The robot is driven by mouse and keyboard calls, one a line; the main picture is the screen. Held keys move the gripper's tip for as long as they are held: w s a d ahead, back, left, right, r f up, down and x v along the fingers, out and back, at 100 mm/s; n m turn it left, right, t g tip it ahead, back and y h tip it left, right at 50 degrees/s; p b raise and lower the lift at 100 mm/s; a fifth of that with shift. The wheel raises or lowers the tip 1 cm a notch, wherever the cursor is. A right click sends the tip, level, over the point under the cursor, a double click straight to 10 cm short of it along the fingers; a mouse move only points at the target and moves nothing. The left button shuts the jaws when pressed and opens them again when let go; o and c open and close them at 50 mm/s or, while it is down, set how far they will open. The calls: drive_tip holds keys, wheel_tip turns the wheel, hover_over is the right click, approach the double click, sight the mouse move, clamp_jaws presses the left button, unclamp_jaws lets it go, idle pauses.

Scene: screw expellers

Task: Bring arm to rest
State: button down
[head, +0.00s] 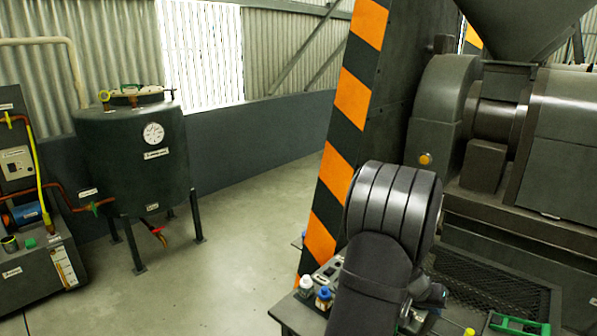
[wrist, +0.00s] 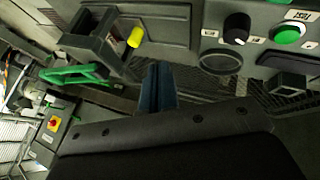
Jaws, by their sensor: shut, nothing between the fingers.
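My arm (head: 385,240) stands in front of the machine in the head view, bent over a bench. My gripper's dark blue fingers (wrist: 160,88) show in the middle of the wrist view, close together and empty. They point toward a dark mesh surface under a grey control panel (wrist: 270,15). In the head view my arm largely hides the gripper.
The screw expeller (head: 480,150) fills the right side, beside an orange-black striped column (head: 345,130). Small bottles (head: 306,284) stand on the bench left of my arm. A green handle (head: 515,325) lies right. A tank (head: 135,160) stands far left; the floor between is clear.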

approach(464, 335)
drive_tip(key=f, duration=0.1)
drive_tip(key=w+f, duration=0.2)
drive_tip(key=shift+w+a, duration=0.1)
drive_tip(key=shift+a, duration=0.2)
drive_tip(key=shift+s+d, duration=0.25)
drive_tip(key=shift+d, duration=0.25)
drive_tip(key=shift+s+d, duration=0.25)
drive_tip(key=shift+d, duration=0.25)
drive_tip(key=shift+s+d+f, duration=0.1)
drive_tip(key=shift+s+d, duration=0.25)
drive_tip(key=shift+d, duration=0.25)
drive_tip(key=c, duration=2.2)
unclamp_jaws()
